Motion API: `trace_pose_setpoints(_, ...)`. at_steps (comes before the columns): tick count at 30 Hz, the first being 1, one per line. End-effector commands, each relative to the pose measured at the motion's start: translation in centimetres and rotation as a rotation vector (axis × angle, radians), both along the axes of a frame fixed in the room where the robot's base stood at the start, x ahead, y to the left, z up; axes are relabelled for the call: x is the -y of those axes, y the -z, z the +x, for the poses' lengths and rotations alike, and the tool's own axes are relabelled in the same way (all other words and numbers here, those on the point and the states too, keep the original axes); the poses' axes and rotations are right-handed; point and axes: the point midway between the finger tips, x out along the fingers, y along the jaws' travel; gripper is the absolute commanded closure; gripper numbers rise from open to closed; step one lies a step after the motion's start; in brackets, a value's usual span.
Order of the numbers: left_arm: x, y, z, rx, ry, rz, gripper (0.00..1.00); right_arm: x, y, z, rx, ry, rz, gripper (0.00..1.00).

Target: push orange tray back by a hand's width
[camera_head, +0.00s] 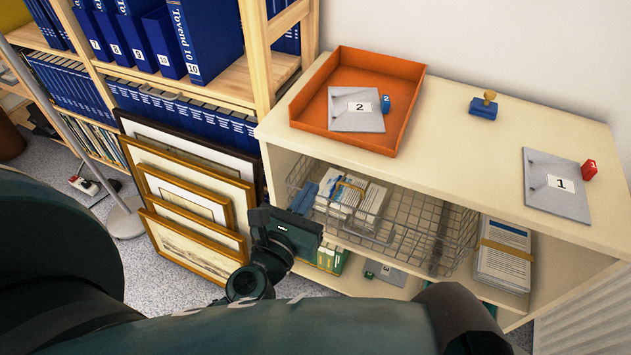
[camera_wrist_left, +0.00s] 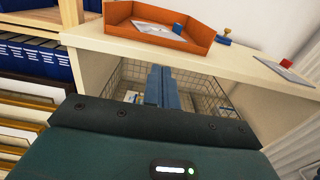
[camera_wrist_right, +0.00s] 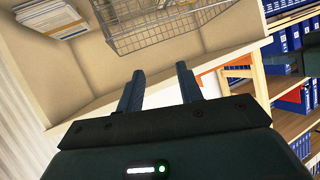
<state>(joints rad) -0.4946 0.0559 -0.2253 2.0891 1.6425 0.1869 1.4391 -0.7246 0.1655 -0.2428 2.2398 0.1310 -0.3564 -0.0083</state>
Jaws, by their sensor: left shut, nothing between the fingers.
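The orange tray (camera_head: 378,66) sits on the left part of the cream cabinet top (camera_head: 455,150), against the wall side. The tray also shows in the left wrist view (camera_wrist_left: 180,42), beyond and above my fingers. My left gripper (camera_head: 305,198) is shut and empty, in front of the cabinet's open side and lower than the tray, not touching it. My right gripper (camera_wrist_right: 160,78) is open and empty in the right wrist view, with cabinet and shelving beyond it.
A blue stamp with a wooden knob (camera_head: 485,106), a second grey clipboard (camera_head: 556,188) and a red block (camera_head: 589,170) are on the cabinet top. A wire basket (camera_head: 430,235) stands on the shelf below. Framed prints (camera_head: 195,205) lean left. The cabinet top's middle is clear.

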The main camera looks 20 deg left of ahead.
Motion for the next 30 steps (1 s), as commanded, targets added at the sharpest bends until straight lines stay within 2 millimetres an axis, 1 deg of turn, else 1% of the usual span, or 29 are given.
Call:
trace_pose_setpoints(5, -1.0, -0.3, -0.3, -0.005, 0.012, 0.01, 1.0, 0.0, -0.7, -0.4, -0.021, -0.002, 0.002, 0.64)
trace_pose_setpoints(9, -1.9, -0.3, -0.2, -0.001, 0.012, 0.006, 1.0, -0.3, 0.0, -0.1, -0.054, -0.011, -0.002, 0.64)
trace_pose_setpoints(11, -2.1, -0.2, 0.0, 0.001, 0.009, 0.003, 1.0, -0.3, 0.2, 0.2, -0.058, -0.013, -0.005, 0.64)
trace_pose_setpoints(14, -2.1, -0.3, 0.9, 0.003, 0.007, 0.0, 1.0, -0.3, 0.0, 0.5, -0.052, -0.015, -0.009, 0.64)
trace_pose_setpoints(17, -2.0, -0.4, 2.5, 0.004, 0.007, 0.0, 1.0, -0.3, -0.5, 0.5, -0.051, -0.016, -0.016, 0.64)
trace_pose_setpoints(20, -1.9, -0.5, 4.7, 0.004, 0.007, 0.001, 1.0, -0.3, -0.9, 0.5, -0.051, -0.018, -0.025, 0.64)
trace_pose_setpoints(24, -1.8, -0.4, 7.8, 0.004, 0.008, 0.001, 1.0, -0.3, -1.0, 0.3, -0.054, -0.021, -0.037, 0.64)
trace_pose_setpoints(30, -1.6, -0.2, 11.4, 0.003, 0.008, 0.001, 1.0, -0.3, -1.0, 0.2, -0.057, -0.024, -0.043, 0.64)
